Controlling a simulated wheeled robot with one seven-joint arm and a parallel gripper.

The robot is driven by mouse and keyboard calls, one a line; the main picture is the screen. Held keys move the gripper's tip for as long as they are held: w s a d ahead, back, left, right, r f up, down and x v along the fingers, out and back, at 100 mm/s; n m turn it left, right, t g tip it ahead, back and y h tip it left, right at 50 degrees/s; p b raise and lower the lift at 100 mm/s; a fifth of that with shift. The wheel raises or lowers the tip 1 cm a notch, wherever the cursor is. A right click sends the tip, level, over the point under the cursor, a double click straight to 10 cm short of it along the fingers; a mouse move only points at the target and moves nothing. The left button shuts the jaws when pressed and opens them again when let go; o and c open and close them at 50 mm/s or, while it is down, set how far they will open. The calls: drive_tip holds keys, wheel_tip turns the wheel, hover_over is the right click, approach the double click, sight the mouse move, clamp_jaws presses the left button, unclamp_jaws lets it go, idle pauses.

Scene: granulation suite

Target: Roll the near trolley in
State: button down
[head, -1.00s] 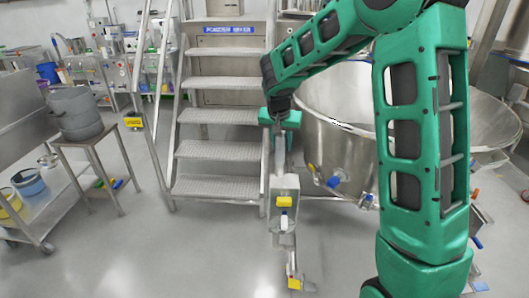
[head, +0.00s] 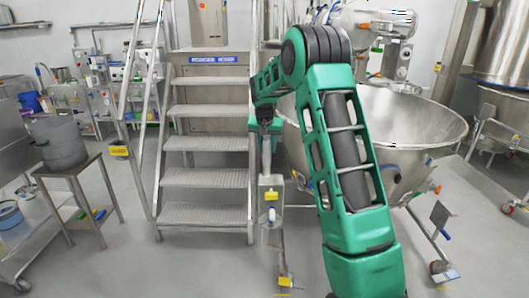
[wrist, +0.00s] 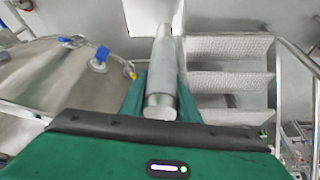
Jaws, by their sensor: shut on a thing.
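The near trolley carries a wide open steel bowl (head: 428,115) on a wheeled frame, right of the steps in the head view. The bowl's outer wall, with blue-knobbed fittings, shows in the wrist view (wrist: 60,72). My gripper (head: 266,126) is at the left side of the bowl. In the wrist view its fingers (wrist: 160,95) are closed around a steel bar (wrist: 163,75), which looks like the trolley's handle. Below the gripper hangs a grey plate with a yellow tag (head: 270,195). My arm hides much of the bowl's front and the frame.
Steel steps (head: 207,178) with a railing stand just left of my gripper. A grey pot (head: 58,142) sits on a stand (head: 88,170) at left, by a wheeled cart (head: 28,240). Another wheeled vessel (head: 505,115) stands far right. The floor between stand and steps is clear.

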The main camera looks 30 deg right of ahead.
drive_tip(key=shift+a, duration=0.6)
drive_tip(key=c, duration=1.4)
unclamp_jaws()
drive_tip(key=shift+o, duration=0.2)
drive_tip(key=shift+d, duration=0.15)
drive_tip(key=v, duration=1)
drive_tip(key=shift+r, duration=0.35)
drive_tip(key=shift+c, duration=0.6)
